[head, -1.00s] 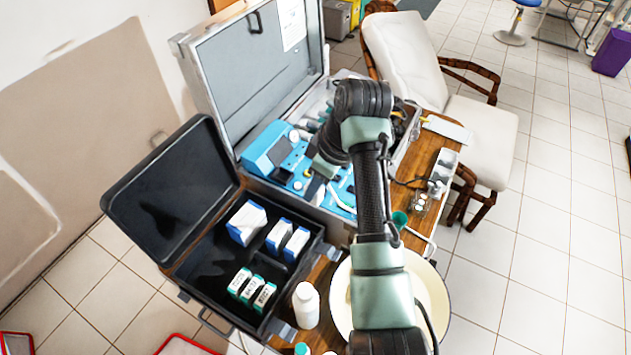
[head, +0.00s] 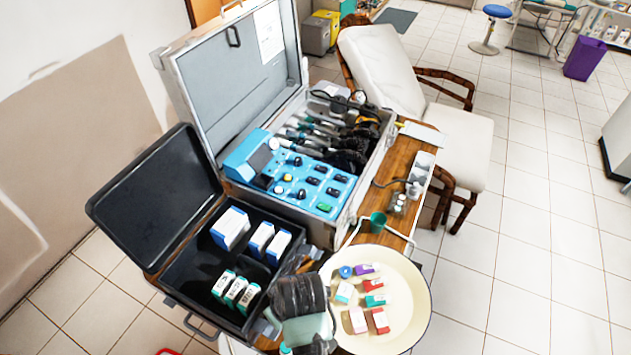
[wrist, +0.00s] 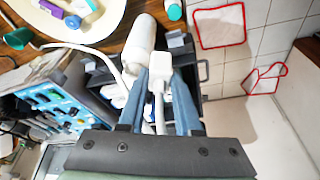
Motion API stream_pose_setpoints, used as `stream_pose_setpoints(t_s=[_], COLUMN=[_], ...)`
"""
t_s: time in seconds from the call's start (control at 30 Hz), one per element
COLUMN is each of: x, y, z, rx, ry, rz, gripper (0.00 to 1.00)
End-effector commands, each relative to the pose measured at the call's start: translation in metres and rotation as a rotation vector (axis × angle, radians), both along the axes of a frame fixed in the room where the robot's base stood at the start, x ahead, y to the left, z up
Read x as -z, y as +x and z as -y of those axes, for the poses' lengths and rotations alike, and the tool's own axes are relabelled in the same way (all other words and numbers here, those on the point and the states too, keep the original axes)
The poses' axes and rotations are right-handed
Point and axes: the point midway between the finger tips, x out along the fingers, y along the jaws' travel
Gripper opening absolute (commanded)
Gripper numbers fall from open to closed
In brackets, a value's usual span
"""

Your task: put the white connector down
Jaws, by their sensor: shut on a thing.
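The white connector (wrist: 160,78) is a small white block between the two blue-grey fingers of my gripper (wrist: 160,72) in the wrist view. The gripper is shut on it, and a white cable (wrist: 160,122) runs from it back between the fingers. A white bottle (wrist: 139,45) stands just left of the fingertips in that view; I cannot tell whether they touch. In the head view my arm's end is low in the middle, by the black case's near right corner, and it hides the fingertips and connector. The blue control unit (head: 290,178) sits in the silver case (head: 340,222).
The open black case (head: 190,262) holds several small boxes. A cream basin (head: 408,310) with coloured boxes stands right of my arm. A wooden table (head: 420,185) carries small containers along its right side. Red-rimmed trays (wrist: 220,27) lie on the floor.

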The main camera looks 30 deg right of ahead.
Motion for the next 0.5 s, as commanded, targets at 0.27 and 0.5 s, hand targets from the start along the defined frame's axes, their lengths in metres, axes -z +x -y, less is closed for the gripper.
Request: stream_pose_setpoints(t_s=[0.27,0.5], x=[0.067,0.104], y=[-0.048,-0.073], z=[-0.044,-0.065], rx=[0.159,0.269], ry=[0.002,0.001], rz=[-0.006,0.002], gripper=[0.00,0.00])
